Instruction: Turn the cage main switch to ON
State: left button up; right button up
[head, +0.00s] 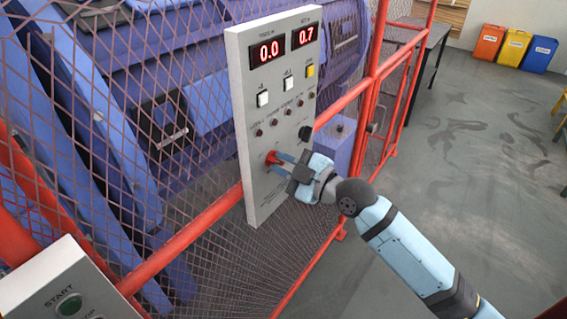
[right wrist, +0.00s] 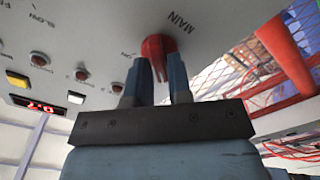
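The cage main switch is a red rotary handle (head: 272,158) low on the light grey control panel (head: 262,208). In the right wrist view the red handle (right wrist: 157,48) sits beside the printed word MAIN, and small lettering that looks like ON stands to its left. My right gripper (head: 281,164) is at the panel, with one finger on each side of the handle. In the right wrist view its fingertips (right wrist: 160,68) are close together with the red handle filling the gap, so it appears shut on it. The fingers partly hide the handle. My left gripper is not in view.
Above the switch are red indicator lamps, a black knob (head: 305,133), push buttons and two red displays. Red-framed mesh fencing (head: 220,205) surrounds the blue machine. A box with a green START button (head: 69,304) is lower left. Open floor (head: 470,150) lies right.

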grip_shut()
jog(key=shift+m, duration=0.3)
jog(key=m+p, duration=0.1)
jog(key=m, duration=0.2)
jog(key=shift+m, duration=0.3)
jog(key=m+p, duration=0.1)
jog(key=m, duration=0.3)
jog(key=shift+w+r+m, duration=0.1)
jog(key=shift+w+m, duration=0.05)
jog(key=shift+m, duration=0.15)
jog(key=m+p, duration=0.1)
jog(key=m, duration=0.4)
jog(key=shift+w+d, duration=0.1)
jog(key=shift+d, duration=0.05)
jog(key=shift+m+p, duration=0.75)
jog(key=shift+m, duration=1.25)
